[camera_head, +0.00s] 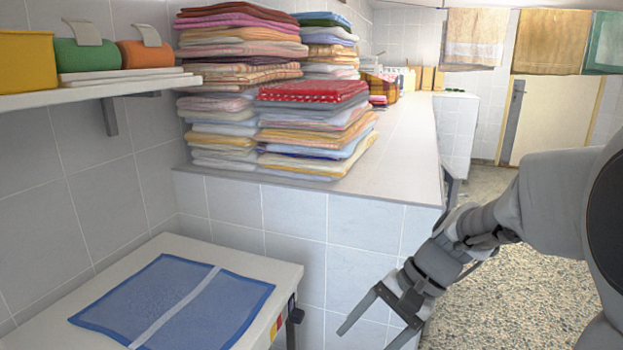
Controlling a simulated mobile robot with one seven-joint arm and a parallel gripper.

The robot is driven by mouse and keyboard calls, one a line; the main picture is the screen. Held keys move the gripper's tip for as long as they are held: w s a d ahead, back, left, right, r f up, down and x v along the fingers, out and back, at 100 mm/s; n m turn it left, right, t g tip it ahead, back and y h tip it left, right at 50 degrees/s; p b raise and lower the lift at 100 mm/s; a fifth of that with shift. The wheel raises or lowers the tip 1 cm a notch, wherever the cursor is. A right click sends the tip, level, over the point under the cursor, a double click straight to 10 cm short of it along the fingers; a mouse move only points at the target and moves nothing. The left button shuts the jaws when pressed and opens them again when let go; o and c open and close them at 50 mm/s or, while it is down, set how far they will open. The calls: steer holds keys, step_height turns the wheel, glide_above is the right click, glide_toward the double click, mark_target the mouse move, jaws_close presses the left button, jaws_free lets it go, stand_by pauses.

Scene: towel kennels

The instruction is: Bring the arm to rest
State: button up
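My gripper (372,338) is at the lower right, at the end of my grey arm, which reaches in from the right edge. Its two fingers are spread apart and point down and to the left. Nothing shows between them. The gripper hangs in front of the tiled side of the counter (408,128), to the right of the low white table (262,262), apart from the blue cloth on it. The lower fingertip is cut off by the frame's bottom edge.
A blue cloth (150,290) with a pale stripe lies flat on the low table. Tall stacks of folded towels (318,115) stand on the counter. A wall shelf (100,95) at the upper left holds rolled towels and a yellow box (25,60). Speckled floor (515,290) shows at right.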

steer(key=s+d+r+n+t+h, duration=0.3)
steer(key=s+r+n, duration=0.1)
steer(key=s, duration=0.2)
steer(key=s+d+r+n+t+h, duration=0.2)
steer(key=s+r+n+t+h, duration=0.15)
steer(key=s, duration=0.25)
step_height(320, 180, up, 18)
steer(key=p, duration=1.8)
steer(key=shift+d, duration=0.15)
